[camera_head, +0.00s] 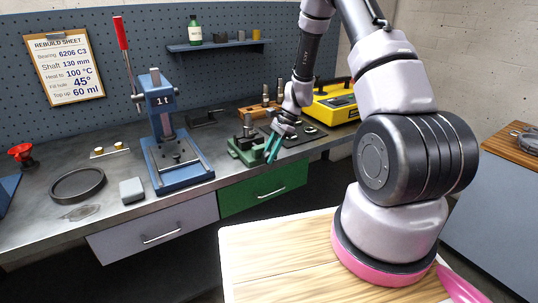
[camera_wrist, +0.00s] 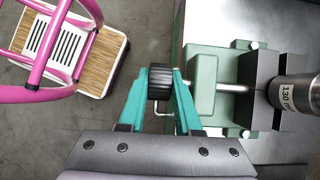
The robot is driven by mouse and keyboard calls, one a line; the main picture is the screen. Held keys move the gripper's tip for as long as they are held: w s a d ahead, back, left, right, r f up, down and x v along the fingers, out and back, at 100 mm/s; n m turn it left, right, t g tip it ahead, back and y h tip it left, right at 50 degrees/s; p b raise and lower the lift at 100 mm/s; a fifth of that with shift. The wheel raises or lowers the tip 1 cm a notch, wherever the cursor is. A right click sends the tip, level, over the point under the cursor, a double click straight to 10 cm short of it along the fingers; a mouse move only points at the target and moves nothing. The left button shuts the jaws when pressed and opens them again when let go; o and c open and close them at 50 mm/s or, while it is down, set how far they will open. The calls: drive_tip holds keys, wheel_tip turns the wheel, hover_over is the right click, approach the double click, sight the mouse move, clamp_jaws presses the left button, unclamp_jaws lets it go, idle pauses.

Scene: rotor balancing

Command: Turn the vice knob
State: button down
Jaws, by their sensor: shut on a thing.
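The vice (camera_head: 246,147) is a green bench vice at the front edge of the workbench, below and left of my wrist in the head view. In the wrist view its green body (camera_wrist: 204,88) lies right of centre. The vice knob (camera_wrist: 160,84) is black and ribbed, on the vice's near end. My gripper (camera_wrist: 162,76) is shut on the knob, with one teal finger on each side of it. It also shows in the head view (camera_head: 274,148). A metal shaft (camera_wrist: 296,94) marked 130 stands between the vice's dark jaws (camera_wrist: 262,92).
A yellow device (camera_head: 335,102) stands behind, at the right. A grey block (camera_head: 132,190) and a dark ring (camera_head: 78,185) lie on the bench at the left. A green drawer (camera_head: 262,190) is below the vice.

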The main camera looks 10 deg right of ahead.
idle(0.5)
drive_tip(key=c, duration=0.9)
unclamp_jaws()
drive_tip(key=shift+r, duration=0.1)
drive_tip(key=v, duration=1)
drive_tip(key=shift+d+r, duration=0.2)
drive_tip(key=shift+d, duration=0.15)
